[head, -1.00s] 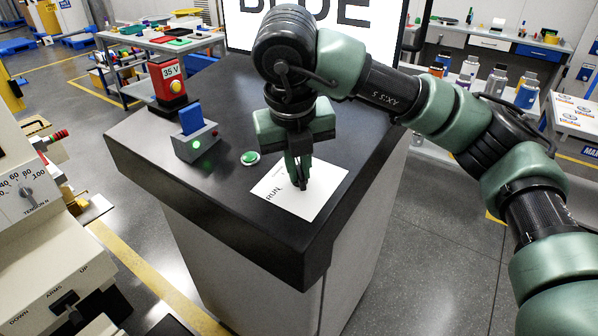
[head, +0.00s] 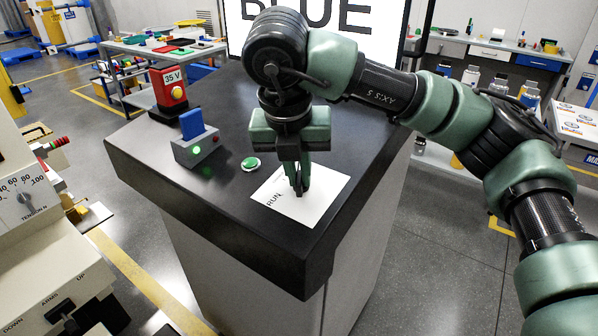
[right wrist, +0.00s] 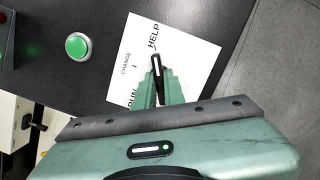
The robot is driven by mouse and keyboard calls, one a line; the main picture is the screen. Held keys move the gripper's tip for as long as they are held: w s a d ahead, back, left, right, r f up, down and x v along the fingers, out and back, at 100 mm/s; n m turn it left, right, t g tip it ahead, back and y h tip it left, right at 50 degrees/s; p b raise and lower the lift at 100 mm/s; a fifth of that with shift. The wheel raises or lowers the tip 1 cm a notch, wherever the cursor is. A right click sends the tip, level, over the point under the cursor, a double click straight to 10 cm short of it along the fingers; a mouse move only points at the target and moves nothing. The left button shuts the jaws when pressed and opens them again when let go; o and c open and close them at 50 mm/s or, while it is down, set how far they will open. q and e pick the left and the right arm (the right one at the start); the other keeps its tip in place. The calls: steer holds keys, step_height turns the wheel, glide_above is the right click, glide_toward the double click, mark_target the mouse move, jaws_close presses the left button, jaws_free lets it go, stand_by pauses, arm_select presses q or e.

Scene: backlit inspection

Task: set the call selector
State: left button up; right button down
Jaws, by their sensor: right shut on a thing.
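The call selector's white plate (head: 325,185) lies on the dark top of the pedestal; it also shows in the right wrist view (right wrist: 195,75). The plate carries the words RUN, CHANGE and HELP. My right gripper (head: 299,190) points down over it. In the right wrist view its fingers (right wrist: 160,90) are shut on the selector's black handle (right wrist: 157,66), which has a white line. The handle's visible end points toward the word HELP. Its lower part is hidden by the fingers. My left gripper is not in view.
Left of the plate are a green button (head: 251,163), a grey box with a blue lever and lit green lamp (head: 197,148), and a red 35 V unit (head: 171,92). A screen (head: 375,30) behind reads BLUE. A grey machine (head: 40,230) stands at the left.

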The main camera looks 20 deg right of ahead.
steer(key=shift+r, duration=0.1)
steer(key=c, duration=1.5)
jaws_free()
steer(key=v, duration=0.7)
steer(key=shift+r, duration=0.35)
